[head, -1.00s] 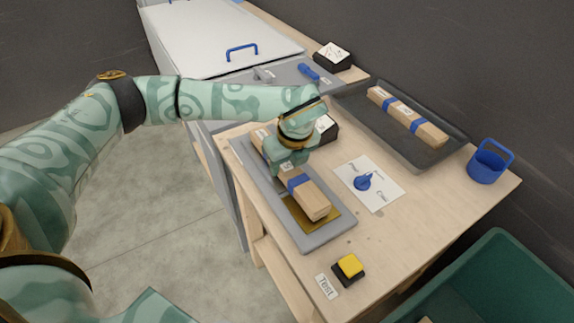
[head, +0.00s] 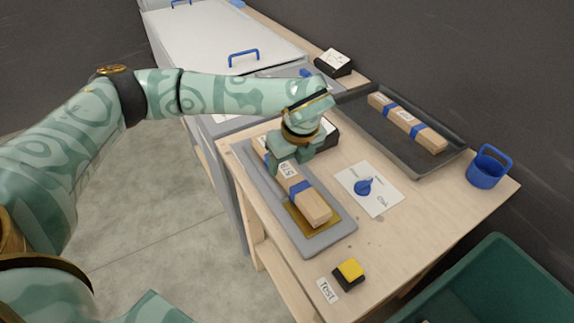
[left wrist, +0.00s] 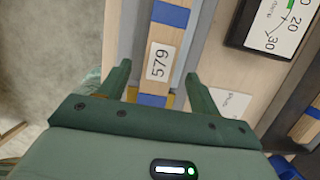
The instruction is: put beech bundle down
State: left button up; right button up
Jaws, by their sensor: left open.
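A beech bundle (head: 313,206) with blue bands and a label reading 579 lies on the grey tray-like plate (head: 250,181), partly over a brass-coloured pad (head: 300,222). My left gripper (head: 290,163) is above the bundle's middle. In the left wrist view my left gripper (left wrist: 160,82) is open, its two fingers apart on either side of the bundle (left wrist: 160,60) with gaps to it. The bundle's far end is partly hidden behind my gripper in the head view. My right gripper does not show.
A second banded bundle (head: 407,121) lies in a dark tray (head: 452,161) at the back. A dial card (head: 385,203), a yellow button (head: 350,269), a blue cup (head: 486,172) and a black gauge box (head: 333,62) stand around. A green bin (head: 490,265) is at the lower right.

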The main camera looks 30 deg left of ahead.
aim_at(295, 179)
pick_arm(q)
jog(key=p+v, duration=0.1)
jog(key=v, duration=0.7)
